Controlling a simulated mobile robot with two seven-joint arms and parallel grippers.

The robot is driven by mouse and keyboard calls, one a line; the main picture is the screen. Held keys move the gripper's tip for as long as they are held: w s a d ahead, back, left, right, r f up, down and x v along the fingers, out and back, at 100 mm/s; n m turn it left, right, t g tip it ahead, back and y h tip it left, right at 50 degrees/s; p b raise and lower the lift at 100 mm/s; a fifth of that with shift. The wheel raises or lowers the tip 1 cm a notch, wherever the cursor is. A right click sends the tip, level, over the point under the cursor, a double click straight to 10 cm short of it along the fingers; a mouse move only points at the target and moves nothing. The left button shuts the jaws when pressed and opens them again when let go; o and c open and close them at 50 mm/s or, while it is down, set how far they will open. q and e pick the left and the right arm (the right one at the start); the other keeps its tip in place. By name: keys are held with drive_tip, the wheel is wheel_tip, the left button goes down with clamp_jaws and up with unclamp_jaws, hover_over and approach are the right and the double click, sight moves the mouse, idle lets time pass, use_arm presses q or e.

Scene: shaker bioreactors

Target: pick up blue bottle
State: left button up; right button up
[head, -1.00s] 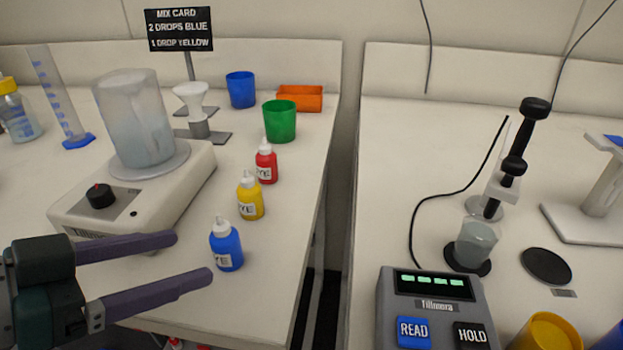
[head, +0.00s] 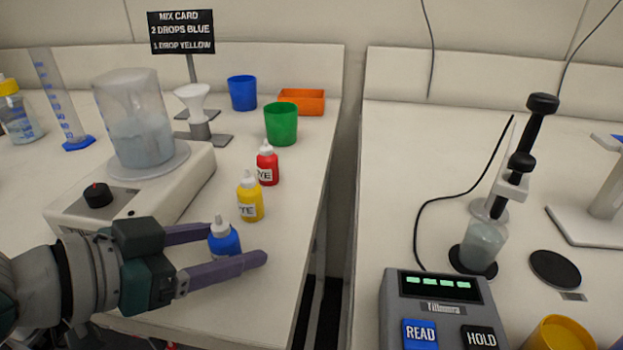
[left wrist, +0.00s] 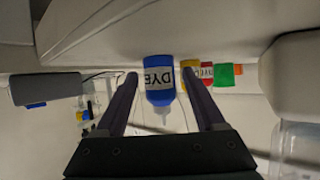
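The blue bottle (head: 224,241) is a small dye bottle with a white nozzle, upright near the front of the left bench. My left gripper (head: 238,246) is open, with one purple finger on each side of the bottle. In the left wrist view the blue bottle (left wrist: 158,80) appears upside down between the fingers (left wrist: 172,75), with gaps on both sides. The near finger hides the bottle's lower part in the head view. My right gripper is not in view.
A yellow bottle (head: 250,198) and a red bottle (head: 267,164) stand just behind the blue one. The stirrer (head: 130,190) with a beaker (head: 137,120) stands to the left. A green cup (head: 280,124) is farther back. A gap separates the two benches.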

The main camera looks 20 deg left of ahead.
use_arm(q)
clamp_jaws()
idle(0.3)
drive_tip(key=shift+r, duration=0.1)
wheel_tip(320, 180, up, 20)
drive_tip(key=p, duration=0.7)
wheel_tip(320, 180, up, 9)
drive_tip(key=m+g+h+p, duration=0.1)
drive_tip(key=m+h+p, duration=0.2)
hover_over(217, 214)
drive_tip(key=d, duration=0.1)
drive_tip(key=s+d+r+m+g+h+p, duration=0.1)
drive_tip(key=s+r+m+p, duration=0.1)
drive_tip(key=r+p, duration=1.7)
drive_tip(key=s+d+r+m+g+h+p, duration=0.1)
drive_tip(key=s+d+r+g+h+p, duration=0.1)
drive_tip(key=r+p, duration=1.8)
wheel_tip(217, 214, up, 2)
drive_tip(key=shift+s+r+m, duration=0.1)
drive_tip(key=shift+s+m, duration=0.3)
drive_tip(key=shift+s, duration=0.15)
drive_tip(key=shift+d, duration=0.1)
